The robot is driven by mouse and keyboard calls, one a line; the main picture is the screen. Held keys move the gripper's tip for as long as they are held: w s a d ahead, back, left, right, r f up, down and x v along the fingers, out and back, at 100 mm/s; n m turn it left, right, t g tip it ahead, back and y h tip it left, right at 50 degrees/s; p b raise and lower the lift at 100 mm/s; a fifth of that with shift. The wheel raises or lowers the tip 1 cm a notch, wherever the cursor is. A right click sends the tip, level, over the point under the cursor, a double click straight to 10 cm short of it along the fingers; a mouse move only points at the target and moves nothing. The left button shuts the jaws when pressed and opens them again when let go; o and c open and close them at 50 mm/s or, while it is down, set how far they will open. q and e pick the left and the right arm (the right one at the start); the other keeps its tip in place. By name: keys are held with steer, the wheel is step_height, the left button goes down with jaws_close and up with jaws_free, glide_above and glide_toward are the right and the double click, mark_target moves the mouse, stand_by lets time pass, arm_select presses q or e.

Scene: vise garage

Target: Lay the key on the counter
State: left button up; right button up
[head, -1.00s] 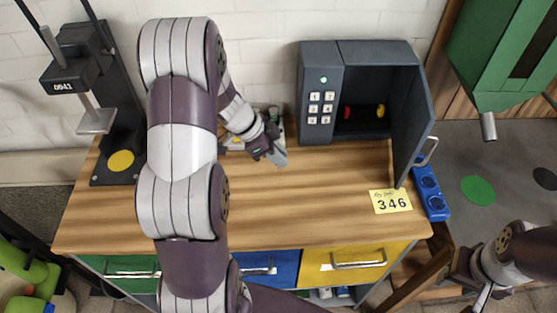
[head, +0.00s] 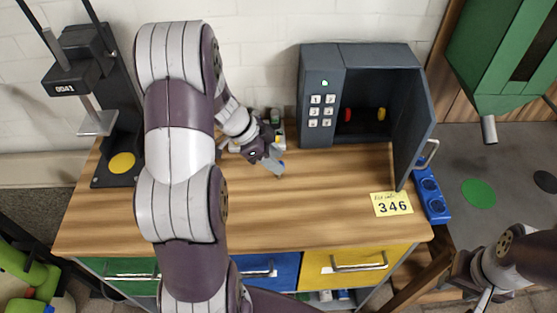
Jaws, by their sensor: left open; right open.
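My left gripper (head: 276,168) is low over the back middle of the wooden counter (head: 300,210), left of the open safe. Its jaws are open and point down and to the right. I cannot make out a key in or near the jaws; the wrist and fingers hide part of the counter there. Inside the safe (head: 320,95) are a small red item (head: 348,115) and a small yellow item (head: 381,114), too small to identify. My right arm shows at the lower right, but its gripper is not in view.
The safe door (head: 412,130) stands open to the right. A yellow note reading 346 (head: 392,204) lies near the right edge, beside a blue block (head: 431,195). A black press (head: 105,110) stands at the left. Small items (head: 276,118) stand behind my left gripper. The counter's front middle is clear.

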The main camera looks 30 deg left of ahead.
arm_select(q)
steer(key=p+v, duration=0.1)
steer(key=v, duration=0.9)
steer(key=w+d+r+n+t+y, duration=0.3)
steer(key=w+d+n+t+y, duration=0.25)
steer(key=w, duration=0.25)
steer(key=s+d+f+n+g, duration=0.3)
steer(key=s+d+g, duration=0.1)
steer(key=s, duration=0.5)
steer(key=s+d+f+n+g, duration=0.3)
steer(key=s+d, duration=0.1)
steer(key=s, duration=0.5)
steer(key=shift+s+d+f+g, duration=0.2)
steer(key=shift+f+g, duration=0.05)
steer(key=shift+g, duration=0.1)
